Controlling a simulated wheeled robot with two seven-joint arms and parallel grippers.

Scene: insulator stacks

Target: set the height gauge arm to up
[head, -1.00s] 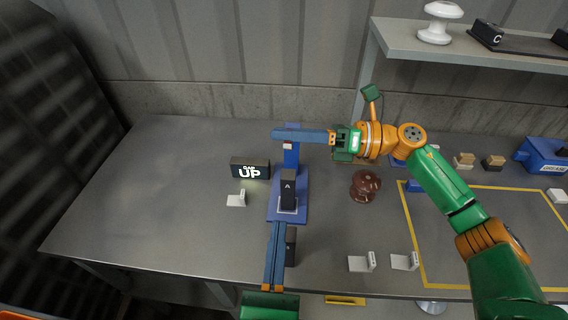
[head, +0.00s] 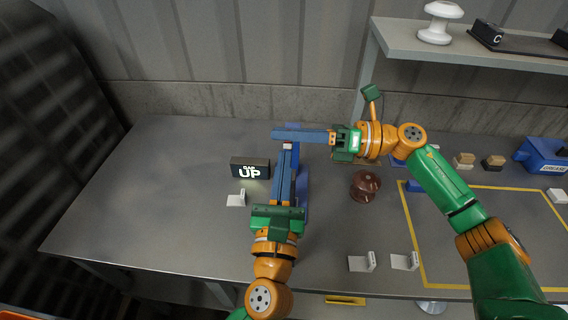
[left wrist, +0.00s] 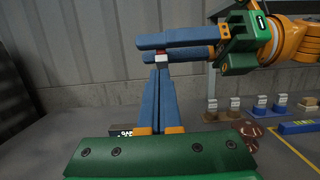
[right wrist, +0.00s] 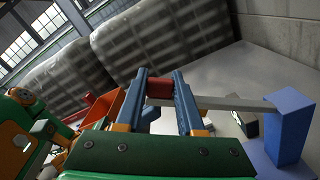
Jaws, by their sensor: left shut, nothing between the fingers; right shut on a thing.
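The height gauge has a blue base (head: 303,195), largely covered by my left gripper in the head view, and a blue post (right wrist: 292,125) in the right wrist view. Its grey arm (right wrist: 232,103) runs from the post to a red end piece (right wrist: 160,88). My right gripper (head: 277,134) is shut on that red end, its fingers pointing left. My left gripper (head: 287,150) is shut and empty, pointing away over the base. Its tips (left wrist: 160,74) show just below the red end in the left wrist view; I cannot tell whether they touch.
A brown insulator (head: 366,185) stands right of the gauge. White brackets (head: 362,262) stand on the table (head: 150,200), another (head: 237,200) left of the gauge. A yellow outline (head: 470,187) and blue grease box (head: 545,155) are at the right. The table's left side is clear.

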